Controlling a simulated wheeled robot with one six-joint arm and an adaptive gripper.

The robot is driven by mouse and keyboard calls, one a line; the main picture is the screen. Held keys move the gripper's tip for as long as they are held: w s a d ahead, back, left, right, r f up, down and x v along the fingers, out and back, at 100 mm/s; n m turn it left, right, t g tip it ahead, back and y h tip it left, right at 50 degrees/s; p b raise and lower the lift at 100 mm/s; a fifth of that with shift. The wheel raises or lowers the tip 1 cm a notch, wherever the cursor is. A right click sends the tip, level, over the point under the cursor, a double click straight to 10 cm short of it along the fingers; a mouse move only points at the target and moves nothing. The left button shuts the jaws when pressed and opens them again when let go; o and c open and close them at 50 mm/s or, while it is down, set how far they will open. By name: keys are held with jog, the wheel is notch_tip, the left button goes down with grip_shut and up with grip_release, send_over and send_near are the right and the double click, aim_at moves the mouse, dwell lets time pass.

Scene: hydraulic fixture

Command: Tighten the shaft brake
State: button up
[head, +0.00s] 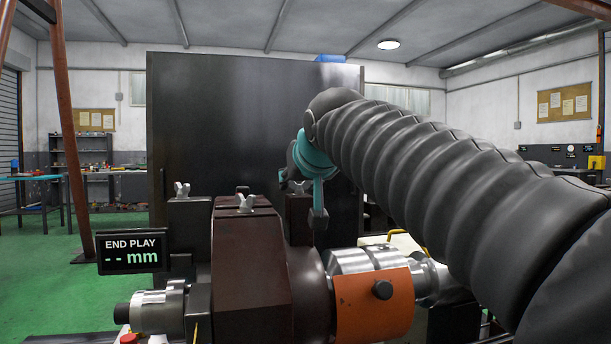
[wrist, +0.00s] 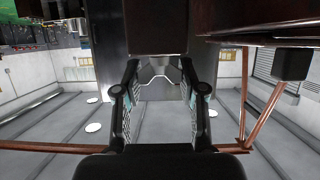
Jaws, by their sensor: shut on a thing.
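My gripper (wrist: 159,67) is above and behind the shaft, apart from the orange collar. What this block belongs to is unclear.
A dark red-brown housing (head: 246,265) with a wing nut (head: 246,203) stands left of the collar. A display (head: 133,251) reads "END PLAY -- mm". A tall dark panel (head: 230,120) stands behind. Green floor is open at left.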

jog(key=shift+m+h, duration=0.6)
jog(key=shift+h, duration=0.1)
jog(key=shift+m+h, duration=0.3)
jog(key=shift+h, duration=0.1)
jog(key=o, duration=1.2)
jog(key=shift+w+f, duration=0.1)
jog(key=shift+c, duration=0.2)
jog(key=shift+s, duration=0.2)
jog(key=v, duration=1.1)
jog(key=shift+s, duration=0.35)
